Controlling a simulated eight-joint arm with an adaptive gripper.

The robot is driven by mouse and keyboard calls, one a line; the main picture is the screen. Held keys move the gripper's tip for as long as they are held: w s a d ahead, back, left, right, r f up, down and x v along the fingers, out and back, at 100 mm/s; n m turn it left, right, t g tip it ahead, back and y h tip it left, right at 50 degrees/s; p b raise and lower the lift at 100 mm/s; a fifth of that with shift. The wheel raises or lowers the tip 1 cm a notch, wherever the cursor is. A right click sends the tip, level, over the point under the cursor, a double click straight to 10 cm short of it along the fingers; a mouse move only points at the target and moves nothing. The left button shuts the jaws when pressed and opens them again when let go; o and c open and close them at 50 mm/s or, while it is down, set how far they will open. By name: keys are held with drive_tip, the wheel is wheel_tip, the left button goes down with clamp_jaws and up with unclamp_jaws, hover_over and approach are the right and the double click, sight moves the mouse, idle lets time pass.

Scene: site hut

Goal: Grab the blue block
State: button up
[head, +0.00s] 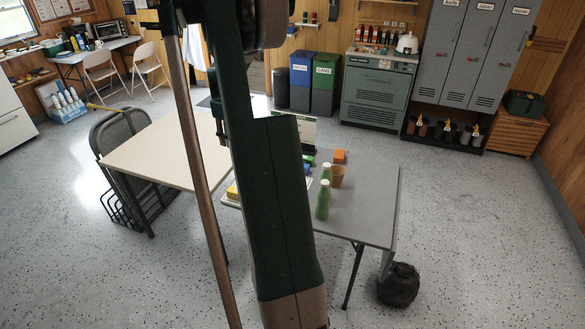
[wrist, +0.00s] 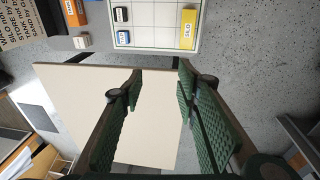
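A blue block (wrist: 124,38) with a white label lies on a white gridded board (wrist: 152,14) in the wrist view, toward the top left. A darker block (wrist: 121,15), its colour hard to tell, is just above it. In the head view a small blue patch (head: 307,168) shows beside my arm, partly hidden. My gripper (wrist: 161,76) is open, with nothing between its green padded fingers. The blue block is beyond the fingertips, up and left of the gap.
A yellow block (wrist: 188,28) is on the board; orange (wrist: 71,12) and pale (wrist: 81,42) blocks are left of it. Green bottles (head: 323,200) and a brown cup (head: 337,176) stand on the grey table (head: 372,200). A bare beige table (head: 150,155) is to the left.

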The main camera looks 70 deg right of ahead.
drive_tip(key=shift+g+y, duration=0.6)
drive_tip(key=shift+y, duration=0.1)
drive_tip(key=s+d+f, duration=0.6)
drive_tip(key=d, duration=0.2)
drive_tip(key=s+d+f, duration=0.7)
drive_tip(key=d, duration=0.1)
drive_tip(key=s+d+f, duration=0.6)
drive_tip(key=d, duration=0.2)
drive_tip(key=shift+s+f, duration=0.3)
drive_tip(key=shift+s, duration=0.1)
drive_tip(key=shift+f, duration=1.3)
drive_tip(key=shift+w+f+b, duration=0.15)
drive_tip(key=shift+f+b, duration=0.05)
drive_tip(key=shift+f, duration=1.1)
drive_tip(key=shift+w+f+b, duration=0.1)
drive_tip(key=shift+f+b, duration=0.05)
drive_tip(key=shift+f, duration=1.15)
